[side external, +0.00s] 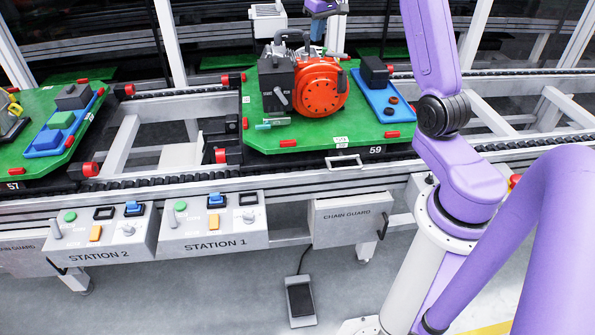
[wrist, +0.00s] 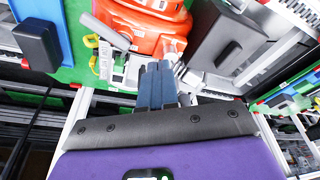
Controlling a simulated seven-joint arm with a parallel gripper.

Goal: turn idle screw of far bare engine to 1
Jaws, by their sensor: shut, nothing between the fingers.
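An orange-red engine (side external: 318,86) with a dark grey block at its left stands on the green pallet (side external: 300,142) marked 59. In the wrist view the engine's orange body (wrist: 145,28) is at the top, with a grey lever (wrist: 111,30) and small metal and yellow parts at its near side. My gripper (side external: 317,30) is behind the engine's top in the side view, partly hidden. In the wrist view my gripper (wrist: 158,72) is shut and empty, its tips close to the small metal parts. I cannot tell contact. The idle screw and its setting cannot be made out.
A blue tray (side external: 372,98) with a black block sits right of the engine on the pallet. Another green pallet (side external: 30,165), marked 57, is at the left. Station 1 (side external: 213,228) and Station 2 (side external: 100,238) control boxes stand in front of the conveyor rail.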

